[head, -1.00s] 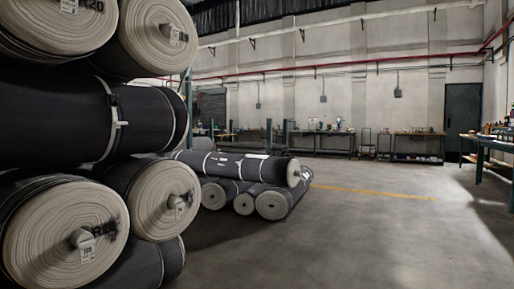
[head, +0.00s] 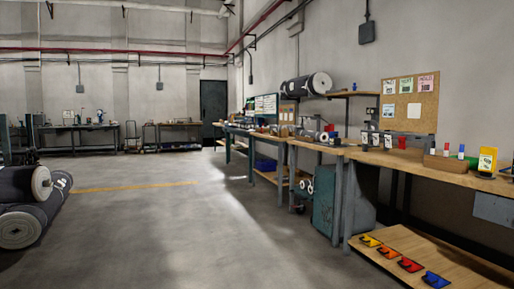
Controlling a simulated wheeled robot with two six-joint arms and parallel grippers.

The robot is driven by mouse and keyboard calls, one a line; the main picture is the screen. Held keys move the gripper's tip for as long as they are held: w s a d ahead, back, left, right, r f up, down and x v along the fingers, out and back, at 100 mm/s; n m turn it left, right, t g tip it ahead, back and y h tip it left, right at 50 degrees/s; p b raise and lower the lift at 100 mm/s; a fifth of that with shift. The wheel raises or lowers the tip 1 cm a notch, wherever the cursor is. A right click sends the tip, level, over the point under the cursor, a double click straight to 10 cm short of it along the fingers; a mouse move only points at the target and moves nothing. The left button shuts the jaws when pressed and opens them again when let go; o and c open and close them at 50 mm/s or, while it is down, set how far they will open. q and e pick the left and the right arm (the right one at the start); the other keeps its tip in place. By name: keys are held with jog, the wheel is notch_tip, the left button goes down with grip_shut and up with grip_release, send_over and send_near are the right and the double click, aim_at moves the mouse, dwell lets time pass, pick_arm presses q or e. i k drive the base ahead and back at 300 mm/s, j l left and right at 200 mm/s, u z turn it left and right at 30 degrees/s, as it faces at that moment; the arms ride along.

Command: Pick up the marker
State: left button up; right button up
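Small upright white pieces, one with a red top (head: 447,149) and one with a blue top (head: 461,151), stand on the wooden workbench (head: 400,160) at the right. They look like markers, but they are too small to be sure. They stand at a long wooden block (head: 450,163); whether in it or behind it I cannot tell. A yellow box-like thing (head: 487,161) stands just right of them. Neither of my grippers is in view.
Coloured pieces lie on the bench's low wooden shelf (head: 430,262). A grey-green cabinet (head: 325,213) stands below the bench's left end. More benches (head: 255,135) run back along the right wall. Grey rolls (head: 28,210) lie at the left. The middle floor is clear.

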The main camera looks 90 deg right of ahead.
aim_at(462, 146)
jog(key=k+l+z, duration=0.15)
jog(key=z, duration=1.7)
jog(key=l+z, duration=0.4)
jog(key=i+l+z, duration=0.1)
jog(key=l+z, duration=0.15)
jog(key=z, duration=0.2)
jog(key=i+l+z, duration=0.1)
jog(key=l+z, duration=0.3)
jog(key=i+l+z, duration=0.15)
jog(key=z, duration=0.25)
jog(key=i+l+z, duration=0.2)
jog(key=i+l, duration=0.5)
jog(key=l, duration=0.1)
